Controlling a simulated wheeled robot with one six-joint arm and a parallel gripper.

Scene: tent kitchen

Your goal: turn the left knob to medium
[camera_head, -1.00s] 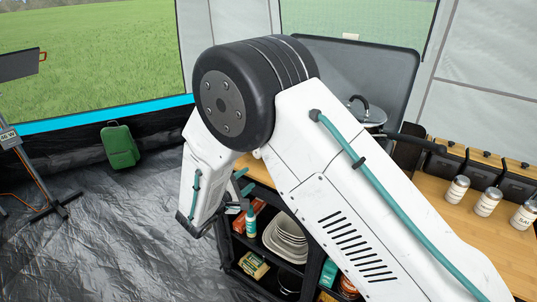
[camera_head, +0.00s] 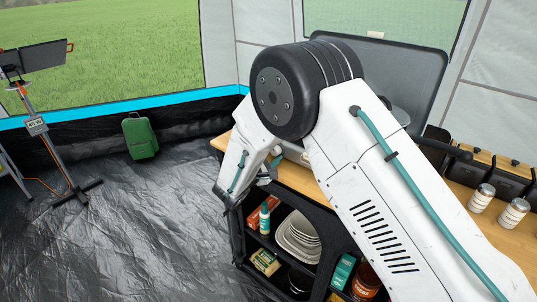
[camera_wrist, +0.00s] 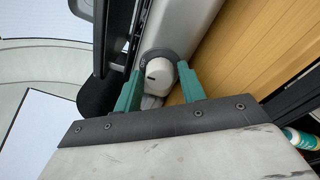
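One knob (camera_wrist: 160,74), white with a dark ring at its base and a small dark mark, sits on the silver front of the stove (camera_wrist: 196,24) in the wrist view. The teal fingers of my gripper (camera_wrist: 160,78) stand apart, one on each side of this knob, with little gap. I cannot tell whether they touch it. In the head view my gripper (camera_head: 267,172) is at the front edge of the wooden counter. My arm hides most of the stove there. The raised grey lid (camera_head: 415,75) shows behind it. No second knob is clearly visible.
The wooden counter (camera_head: 292,178) stands over a dark shelf with plates (camera_head: 298,238), bottles and boxes. Canisters (camera_head: 482,198) stand at the right. A pan handle (camera_head: 440,147) sticks out past my arm. The floor at left is open, with a green case (camera_head: 140,138) by the wall.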

